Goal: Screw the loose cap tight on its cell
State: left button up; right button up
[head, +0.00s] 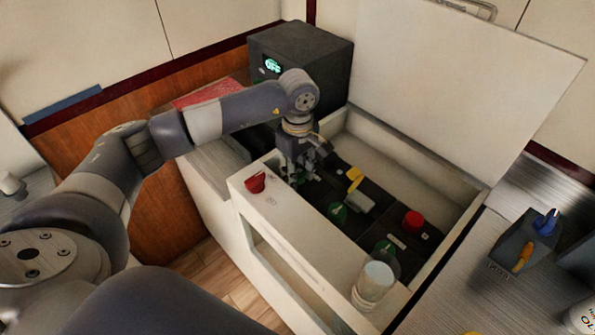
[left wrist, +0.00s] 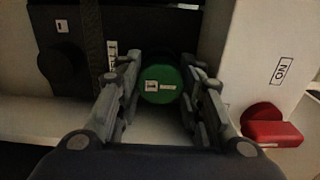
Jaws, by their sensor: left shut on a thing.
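My left gripper (head: 302,177) reaches down into the white battery box (head: 289,229) at its far left part. In the left wrist view its fingers (left wrist: 157,104) stand on both sides of a round green cap (left wrist: 158,84) with a white label, and are shut on it. The cell below this cap is hidden. Other green caps show in the head view, one in the middle (head: 338,212) and one nearer the front (head: 384,247). A red cap (head: 413,218) sits at the right. I cannot tell whether the held cap sits level. My right gripper is not in view.
A red knob (head: 256,182) sits on the box's rim, close to my left gripper. A yellow-and-grey handle (head: 357,195) stands between the cells. A clear jar (head: 374,281) is at the front corner. The open lid (head: 465,80) and a dark unit (head: 302,58) stand behind.

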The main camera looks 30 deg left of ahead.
aim_at(298, 171)
pick_arm(q)
jog(key=shift+f+b, duration=0.35)
jog(key=shift+f, duration=0.1)
jog(key=o, duration=1)
jog(key=shift+c, duration=0.2)
jog(key=shift+w, duration=0.1)
notch_tip(298, 171, up, 12)
jog(key=shift+c, duration=0.2)
